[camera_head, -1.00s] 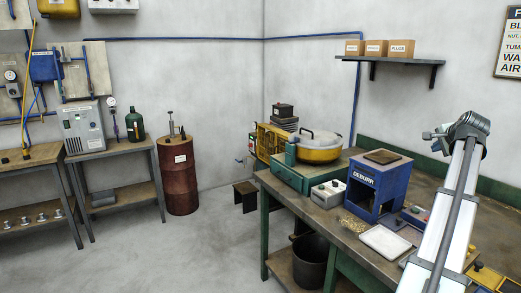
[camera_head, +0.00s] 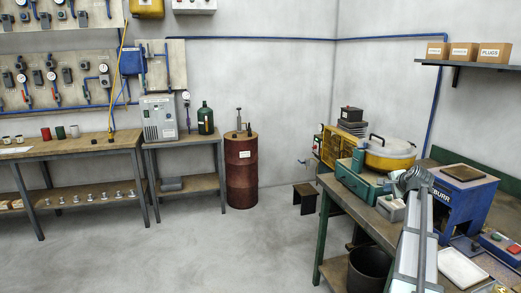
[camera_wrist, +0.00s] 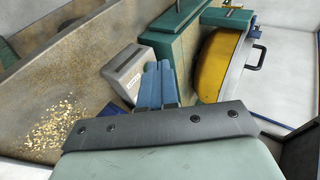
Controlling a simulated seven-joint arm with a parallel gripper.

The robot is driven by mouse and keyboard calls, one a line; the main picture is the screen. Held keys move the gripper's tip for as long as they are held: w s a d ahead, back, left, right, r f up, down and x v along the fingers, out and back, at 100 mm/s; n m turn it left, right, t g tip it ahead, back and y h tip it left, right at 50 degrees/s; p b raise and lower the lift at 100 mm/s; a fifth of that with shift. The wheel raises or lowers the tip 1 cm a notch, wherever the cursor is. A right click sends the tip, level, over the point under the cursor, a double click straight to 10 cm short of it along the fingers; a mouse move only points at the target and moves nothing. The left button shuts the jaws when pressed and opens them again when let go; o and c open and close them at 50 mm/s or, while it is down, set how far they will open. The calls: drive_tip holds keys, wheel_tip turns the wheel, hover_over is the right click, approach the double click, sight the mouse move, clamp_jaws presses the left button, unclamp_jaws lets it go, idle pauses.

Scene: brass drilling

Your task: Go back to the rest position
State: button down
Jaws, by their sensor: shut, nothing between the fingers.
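My gripper (camera_wrist: 157,68) shows in the wrist view as two blue fingers pressed together, with nothing between them. It is over the workbench, and its fingertips overlap the grey control box (camera_wrist: 122,72) in the picture; I cannot tell the height between them. In the head view my arm rises in front of the bench at lower right, and the fingers cannot be made out there.
The bench (camera_head: 344,192) holds the yellow tumbler bowl (camera_head: 388,160) on its green base, the blue deburr box (camera_head: 462,205) and a white tray (camera_head: 462,267). Brass chips (camera_wrist: 60,125) lie on the bench top. The red drum (camera_head: 241,175) stands beyond open floor.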

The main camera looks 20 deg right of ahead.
drive_tip(key=w+a+f+n+g+y, duration=0.2)
drive_tip(key=w+a+f+n+y, duration=0.15)
drive_tip(key=a+f, duration=1.45)
drive_tip(key=s+a+f+n+g+y, duration=0.1)
drive_tip(key=s+a+f+n+g, duration=0.2)
drive_tip(key=a+f, duration=0.7)
drive_tip(key=s+a+f+n+g, duration=0.2)
drive_tip(key=s+a+f, duration=0.4)
drive_tip(key=f, duration=0.8)
drive_tip(key=s+a+f+n+g, duration=0.5)
drive_tip(key=s+a+f, duration=0.95)
drive_tip(key=s, duration=0.25)
drive_tip(key=s+a+f+n+g, duration=0.1)
drive_tip(key=s+a+n, duration=0.1)
drive_tip(key=s, duration=0.6)
drive_tip(key=s+a+f+n+g+h, duration=0.1)
drive_tip(key=s+a+f+n+g, duration=0.1)
drive_tip(key=s, duration=0.6)
drive_tip(key=s+a+f+n+g, duration=0.2)
drive_tip(key=s+a, duration=0.1)
drive_tip(key=s, duration=0.5)
drive_tip(key=shift+s+h, duration=0.15)
drive_tip(key=shift+h, duration=0.2)
